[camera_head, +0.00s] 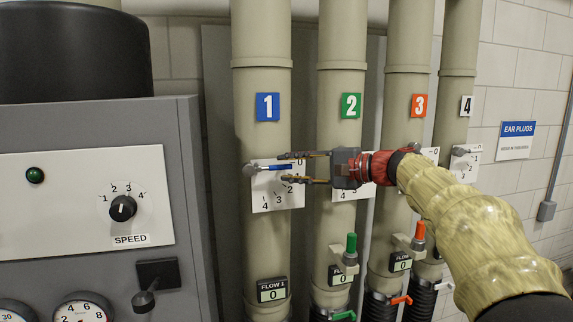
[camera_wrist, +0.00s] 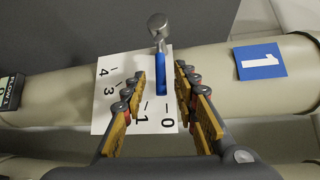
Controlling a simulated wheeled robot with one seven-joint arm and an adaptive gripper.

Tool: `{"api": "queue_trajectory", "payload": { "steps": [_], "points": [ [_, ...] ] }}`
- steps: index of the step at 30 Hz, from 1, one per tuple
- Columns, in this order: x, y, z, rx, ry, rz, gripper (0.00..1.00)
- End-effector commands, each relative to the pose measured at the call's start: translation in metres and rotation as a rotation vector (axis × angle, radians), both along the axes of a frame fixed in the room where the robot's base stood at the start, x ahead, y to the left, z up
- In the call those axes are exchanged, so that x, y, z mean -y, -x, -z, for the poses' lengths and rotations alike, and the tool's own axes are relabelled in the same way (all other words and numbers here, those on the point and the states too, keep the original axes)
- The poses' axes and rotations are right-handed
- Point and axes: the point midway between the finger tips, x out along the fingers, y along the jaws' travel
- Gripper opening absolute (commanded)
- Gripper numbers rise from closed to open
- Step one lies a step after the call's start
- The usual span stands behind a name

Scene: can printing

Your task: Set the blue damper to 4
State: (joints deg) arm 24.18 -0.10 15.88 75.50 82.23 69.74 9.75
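The blue damper handle (camera_head: 275,167) is on pipe 1, with a metal pivot at its left end. It lies near horizontal across a white dial plate (camera_head: 263,203) and points toward the 0 mark. My gripper (camera_head: 285,168) comes from the right with one finger above and one below the handle. In the wrist view, my gripper (camera_wrist: 160,80) is open, with gaps between both fingers and the handle.
The FLOW 1 display (camera_head: 272,290) on pipe 1 reads 0. Pipes 2, 3 and 4 stand to the right with their own dials; green (camera_head: 351,243) and orange (camera_head: 419,232) handles stick out lower down. A grey control cabinet (camera_head: 185,190) with a speed knob (camera_head: 122,208) stands left.

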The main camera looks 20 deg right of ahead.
Motion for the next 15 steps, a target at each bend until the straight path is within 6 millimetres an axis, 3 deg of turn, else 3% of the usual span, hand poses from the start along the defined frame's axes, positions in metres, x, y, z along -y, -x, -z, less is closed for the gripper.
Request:
{"api": "queue_trajectory", "payload": {
  "steps": [6, 15],
  "points": [
    [-0.0113, -0.0101, 0.0013, 0.001, 0.001, 0.0, 0.29],
    [-0.0117, -0.0108, 0.0019, 0.001, 0.001, 0.001, 0.27]
  ]
}}
